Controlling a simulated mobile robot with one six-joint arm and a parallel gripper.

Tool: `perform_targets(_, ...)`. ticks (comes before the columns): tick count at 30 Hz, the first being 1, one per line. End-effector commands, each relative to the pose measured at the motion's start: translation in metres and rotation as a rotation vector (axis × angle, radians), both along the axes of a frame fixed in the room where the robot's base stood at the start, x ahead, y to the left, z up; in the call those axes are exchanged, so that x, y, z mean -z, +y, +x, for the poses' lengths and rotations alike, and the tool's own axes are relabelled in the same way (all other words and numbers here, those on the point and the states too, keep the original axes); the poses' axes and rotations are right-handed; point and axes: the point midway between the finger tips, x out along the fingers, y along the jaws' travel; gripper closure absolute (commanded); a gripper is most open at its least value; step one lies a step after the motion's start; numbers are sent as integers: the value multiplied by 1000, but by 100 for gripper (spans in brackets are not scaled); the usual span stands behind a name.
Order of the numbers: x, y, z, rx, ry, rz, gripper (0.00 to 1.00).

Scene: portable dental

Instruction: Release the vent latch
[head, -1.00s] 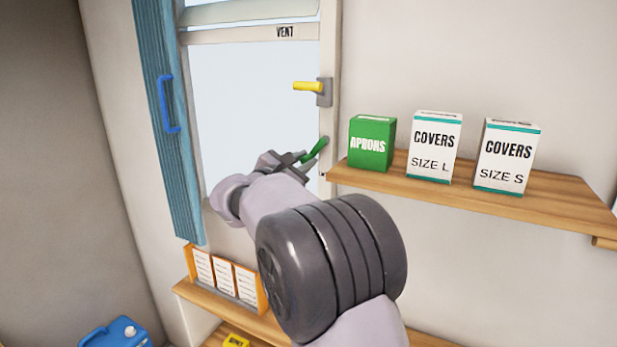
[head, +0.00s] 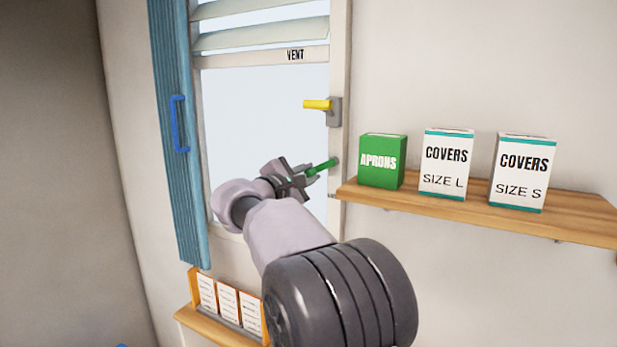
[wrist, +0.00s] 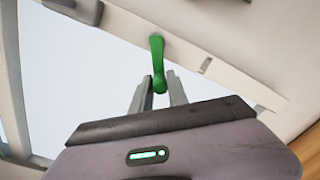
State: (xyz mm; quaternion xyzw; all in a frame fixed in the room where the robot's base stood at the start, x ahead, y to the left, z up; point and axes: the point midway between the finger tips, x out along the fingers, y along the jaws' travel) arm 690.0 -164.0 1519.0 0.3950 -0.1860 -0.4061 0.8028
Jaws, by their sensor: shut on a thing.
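The green lever (head: 321,167) sits low on the right side of the window frame and points left, tilted slightly down. My gripper (head: 306,174) reaches it from the left and is shut on its free end. In the wrist view the green lever (wrist: 157,55) runs from the frame down between my two fingers. A yellow handle (head: 317,104) on a grey plate sits higher on the same frame, apart from my gripper. The bar labelled VENT (head: 295,55) crosses the window below pale slats (head: 262,34).
A green aprons box (head: 382,161) and two white covers boxes (head: 446,163) stand on a wooden shelf (head: 580,218) just right of the lever. A blue shutter panel (head: 172,130) hangs at the window's left. Cards in an orange holder (head: 228,303) stand below.

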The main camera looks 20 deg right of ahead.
Motion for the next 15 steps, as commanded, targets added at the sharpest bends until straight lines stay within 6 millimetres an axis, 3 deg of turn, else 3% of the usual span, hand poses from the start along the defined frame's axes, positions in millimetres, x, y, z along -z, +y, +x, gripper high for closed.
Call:
perform_targets(7,-2,0,0,-1,-3,-2,100)
perform_targets(8,-2,0,0,-1,-3,-2,76)
perform_targets(10,-2,0,0,-1,-2,-2,63)
perform_targets(11,-2,0,0,-1,-2,-2,59)
perform_targets(15,-1,0,0,0,-1,-2,59)
